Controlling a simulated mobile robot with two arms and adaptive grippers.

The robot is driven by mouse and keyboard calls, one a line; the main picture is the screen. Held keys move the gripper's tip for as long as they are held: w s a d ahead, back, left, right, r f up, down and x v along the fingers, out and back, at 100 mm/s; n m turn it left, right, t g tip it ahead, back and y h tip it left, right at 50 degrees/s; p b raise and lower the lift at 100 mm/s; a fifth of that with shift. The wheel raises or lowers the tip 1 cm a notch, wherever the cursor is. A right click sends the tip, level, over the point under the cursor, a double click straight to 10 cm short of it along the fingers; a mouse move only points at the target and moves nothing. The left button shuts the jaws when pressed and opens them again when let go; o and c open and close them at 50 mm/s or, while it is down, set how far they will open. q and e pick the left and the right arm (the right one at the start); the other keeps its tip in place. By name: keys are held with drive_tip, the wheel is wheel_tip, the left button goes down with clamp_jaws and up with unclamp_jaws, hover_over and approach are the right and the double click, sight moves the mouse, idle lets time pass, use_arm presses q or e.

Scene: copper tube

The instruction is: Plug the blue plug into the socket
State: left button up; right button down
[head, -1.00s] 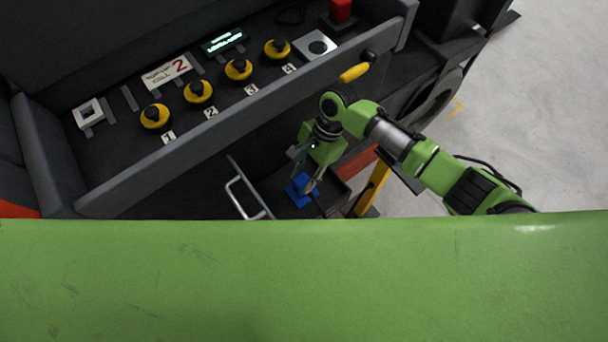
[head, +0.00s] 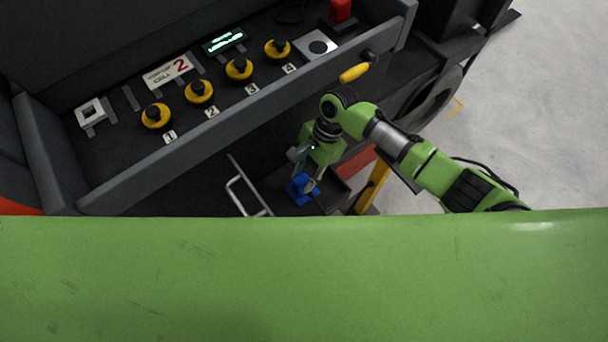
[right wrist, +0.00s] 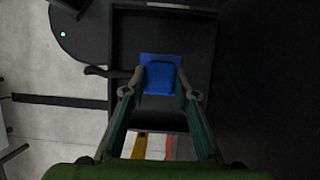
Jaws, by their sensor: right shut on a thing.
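The blue plug (head: 299,194) is low in a dark tray (head: 335,192) below the panel, partly hidden by my fingers in the head view. My right gripper (head: 305,181) reaches down from above and is shut on the plug. In the right wrist view the blue plug (right wrist: 160,60) shows between and beyond the two fingertips (right wrist: 161,86). A grey plate with a dark round opening (head: 315,45) is at the right end of the panel, and a white square frame (head: 90,112) is at its left end; I cannot tell which is the socket. My left gripper is not in view.
A raised grey ledge (head: 245,108) runs along the panel's front. A metal handle (head: 245,194) stands left of the tray. A red button (head: 341,10) is at the back right.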

drive_tip(key=shift+f, duration=0.25)
drive_tip(key=c, duration=1.5)
unclamp_jaws()
drive_tip(key=v, duration=1.2)
drive_tip(key=shift+a, duration=0.1)
